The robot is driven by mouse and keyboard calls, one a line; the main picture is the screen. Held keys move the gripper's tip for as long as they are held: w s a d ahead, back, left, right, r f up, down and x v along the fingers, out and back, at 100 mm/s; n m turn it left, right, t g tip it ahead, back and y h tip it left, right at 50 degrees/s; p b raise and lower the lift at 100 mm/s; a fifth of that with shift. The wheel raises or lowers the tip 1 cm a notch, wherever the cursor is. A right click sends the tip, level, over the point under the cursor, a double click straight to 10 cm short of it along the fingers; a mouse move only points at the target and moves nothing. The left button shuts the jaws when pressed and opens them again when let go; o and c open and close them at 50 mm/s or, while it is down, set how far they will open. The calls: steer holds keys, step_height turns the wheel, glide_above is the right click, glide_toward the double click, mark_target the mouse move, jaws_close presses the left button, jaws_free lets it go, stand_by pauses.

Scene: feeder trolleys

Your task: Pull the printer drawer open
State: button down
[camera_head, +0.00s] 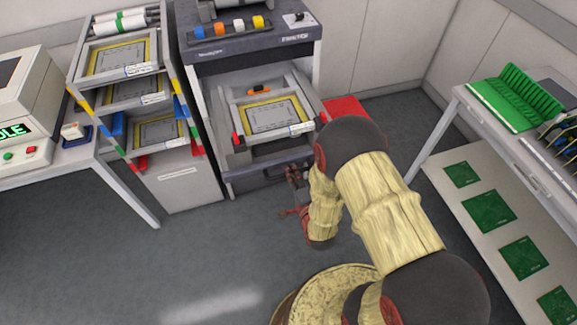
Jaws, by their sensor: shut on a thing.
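The printer (250,55) stands at the back centre, a dark and grey cabinet. Its drawer (232,160) stands out of the cabinet front, with a yellow-edged stencil frame (272,115) lying in it. The drawer's dark front (250,178) faces me. My gripper (297,196) is low at the right part of this front, shut on the drawer's handle as far as I can see.
A rack (125,80) with several framed stencils stands left of the printer. A table (520,140) with green boards is at right. The floor (190,260) before the printer is clear.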

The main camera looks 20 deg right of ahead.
steer(key=shift+s+f, duration=0.1)
steer(key=shift+s, duration=0.1)
steer(key=c, duration=2)
jaws_free()
steer(key=shift+o, duration=0.4)
